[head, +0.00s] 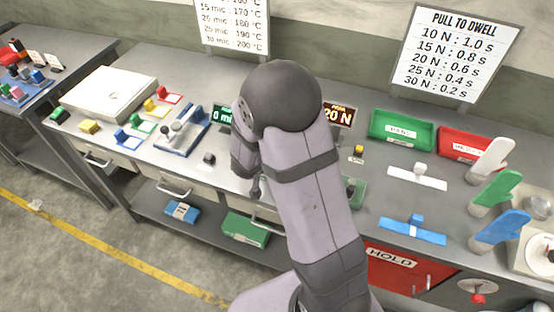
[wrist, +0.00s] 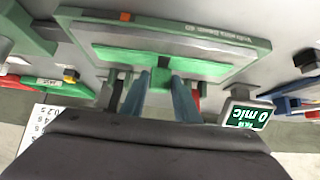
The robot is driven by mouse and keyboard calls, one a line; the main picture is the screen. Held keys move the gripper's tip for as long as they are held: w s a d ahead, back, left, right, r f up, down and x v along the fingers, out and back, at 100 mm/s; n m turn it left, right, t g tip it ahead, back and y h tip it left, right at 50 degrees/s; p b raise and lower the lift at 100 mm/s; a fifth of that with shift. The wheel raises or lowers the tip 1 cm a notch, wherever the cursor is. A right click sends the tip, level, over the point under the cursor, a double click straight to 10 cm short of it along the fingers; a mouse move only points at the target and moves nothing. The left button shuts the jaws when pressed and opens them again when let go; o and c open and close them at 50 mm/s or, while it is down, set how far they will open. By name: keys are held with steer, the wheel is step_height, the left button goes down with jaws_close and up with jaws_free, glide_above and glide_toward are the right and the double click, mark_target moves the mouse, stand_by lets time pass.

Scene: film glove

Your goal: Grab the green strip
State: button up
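In the wrist view a flat green strip (wrist: 115,55) lies in a pale frame with a green border. A small green tab (wrist: 160,80) stands at its near edge. My gripper (wrist: 161,82) has its two blue-grey fingers on either side of that tab; I cannot tell whether they press on it. In the head view my arm hides the gripper and most of this spot. Only a green piece (head: 358,192) shows just right of my arm. A white strip (head: 432,182) and a blue strip (head: 391,227), each with an upright tab, lie on the bench to the right.
White, green and blue glove forms (head: 495,190) stand at the right. A green bin (head: 402,128) and a red bin (head: 455,145) sit at the back. A small display (wrist: 247,114) reads 0 mic beside my gripper. A blue-based device (head: 182,135) stands left of my arm.

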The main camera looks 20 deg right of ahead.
steer(key=c, duration=0.5)
steer(key=shift+r, duration=0.1)
step_height(320, 180, up, 10)
steer(key=p, duration=0.3)
